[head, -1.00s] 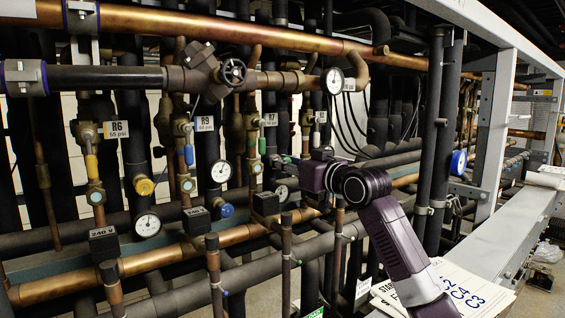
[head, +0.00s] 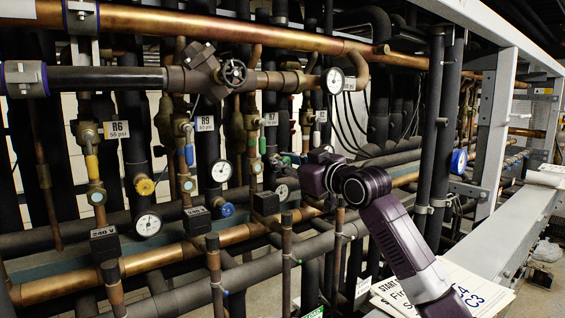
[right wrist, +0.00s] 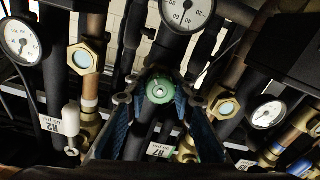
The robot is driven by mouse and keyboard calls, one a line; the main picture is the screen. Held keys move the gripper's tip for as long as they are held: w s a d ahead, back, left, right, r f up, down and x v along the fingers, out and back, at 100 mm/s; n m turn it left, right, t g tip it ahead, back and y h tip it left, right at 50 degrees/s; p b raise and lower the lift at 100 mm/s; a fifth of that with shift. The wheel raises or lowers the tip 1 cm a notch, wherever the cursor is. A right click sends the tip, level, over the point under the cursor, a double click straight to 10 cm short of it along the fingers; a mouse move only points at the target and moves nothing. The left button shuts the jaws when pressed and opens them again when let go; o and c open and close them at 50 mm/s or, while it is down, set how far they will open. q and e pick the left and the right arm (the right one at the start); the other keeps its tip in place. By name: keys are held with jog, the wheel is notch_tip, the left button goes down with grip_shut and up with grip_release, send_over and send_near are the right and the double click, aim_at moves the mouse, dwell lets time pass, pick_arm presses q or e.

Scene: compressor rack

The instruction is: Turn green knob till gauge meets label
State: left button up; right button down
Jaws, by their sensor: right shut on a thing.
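The green knob (right wrist: 160,89) is in the middle of the right wrist view. My right gripper (right wrist: 160,99) is shut on it, with one finger on each side. In the head view the right gripper's wrist (head: 322,178) is among the pipes, and a little green (head: 288,160) shows beside it. A white-faced gauge (right wrist: 187,12) is above the knob, cut off by the top edge; its needle is too small to read surely. The R7 label (right wrist: 158,150) is below the knob, partly hidden; it also shows in the head view (head: 270,119). My left gripper is not in view.
Other gauges (right wrist: 22,40) and (right wrist: 267,115) flank the knob. The R2 label (right wrist: 49,126) is at lower left. Pipes and brass fittings crowd closely around my gripper. A grey beam (head: 500,235) with papers (head: 475,290) lies at the right of the head view.

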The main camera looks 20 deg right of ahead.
jog(key=c, duration=2)
grip_release()
jog(key=shift+f, duration=0.4)
jog(key=o, duration=0.4)
jog(key=shift+s+r, duration=0.1)
jog(key=shift+r, duration=0.2)
jog(key=v, duration=1.2)
